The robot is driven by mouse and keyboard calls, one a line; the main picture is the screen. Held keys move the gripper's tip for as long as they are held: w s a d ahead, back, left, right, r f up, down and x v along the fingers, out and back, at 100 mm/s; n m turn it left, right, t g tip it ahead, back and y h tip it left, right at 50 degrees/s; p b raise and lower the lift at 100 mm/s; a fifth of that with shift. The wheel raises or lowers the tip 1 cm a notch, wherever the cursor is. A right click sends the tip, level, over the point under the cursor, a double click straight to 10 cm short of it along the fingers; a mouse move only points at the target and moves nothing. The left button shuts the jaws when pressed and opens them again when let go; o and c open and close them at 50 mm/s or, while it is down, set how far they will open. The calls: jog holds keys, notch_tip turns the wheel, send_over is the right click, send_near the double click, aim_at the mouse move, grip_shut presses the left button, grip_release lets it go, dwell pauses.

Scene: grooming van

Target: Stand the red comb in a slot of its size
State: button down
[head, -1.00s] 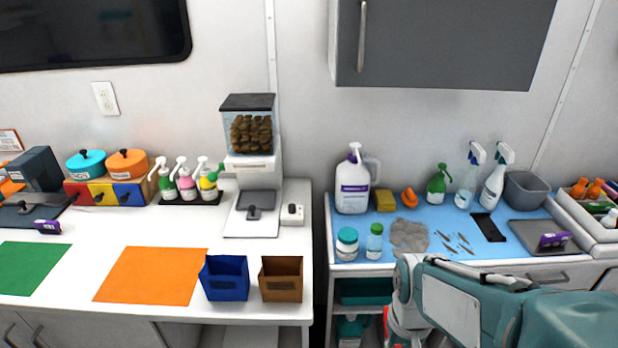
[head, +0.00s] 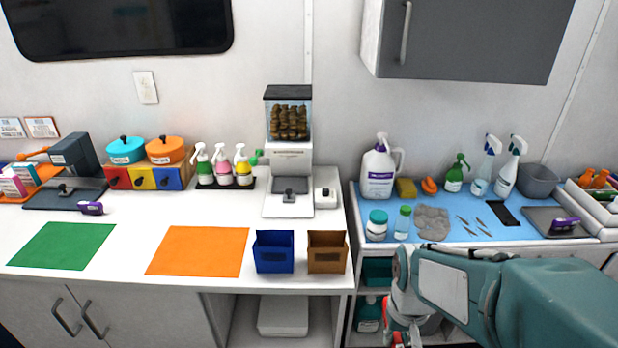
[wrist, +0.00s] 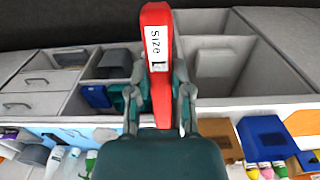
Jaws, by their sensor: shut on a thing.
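The red comb (wrist: 158,40) is in my gripper (wrist: 160,88) in the wrist view. The fingers close on it from both sides. A white label on it reads "Size", with the last character not clear to me. I cannot make out a slotted holder for combs in either view.
A blue bin (head: 274,255) and a brown bin (head: 326,256) stand at the white counter's front right. An orange mat (head: 197,252) and a green mat (head: 63,246) lie left of them. Bottles and tools crowd the blue mat (head: 385,232). A grey cabinet (head: 470,35) hangs above.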

jog(key=w+f, duration=0.7)
jog(key=w, duration=0.3)
jog(key=w+f, duration=0.7)
jog(key=w, duration=0.3)
jog(key=shift+f, duration=0.3)
jog(key=shift+d, duration=0.3)
